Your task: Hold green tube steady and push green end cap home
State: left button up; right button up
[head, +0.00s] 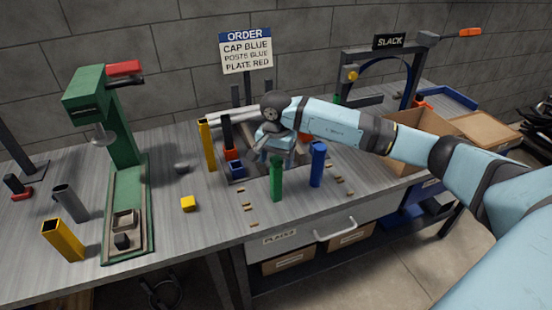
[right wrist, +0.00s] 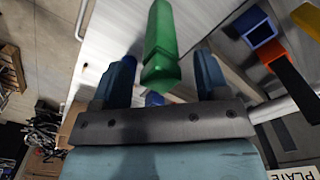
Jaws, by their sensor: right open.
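The green tube (head: 276,180) stands upright near the front edge of the bench in the head view. My right gripper (head: 274,157) is just behind and above it, with its arm coming in from the right. In the right wrist view the green tube (right wrist: 162,40) shows between the two open fingers of the right gripper (right wrist: 163,64), with gaps on both sides. My left gripper is not in view.
A blue tube (head: 317,165) stands close to the right of the green one. A yellow post (head: 207,145), a red-and-black part and a small blue box (head: 237,169) stand left.

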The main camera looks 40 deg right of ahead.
aim_at(276, 158)
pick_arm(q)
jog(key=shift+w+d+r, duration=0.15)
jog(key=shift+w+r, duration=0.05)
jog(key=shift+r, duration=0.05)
pick_arm(e)
notch_tip(276, 158, up, 14)
jog(key=shift+f, duration=0.1)
dwell(0.4)
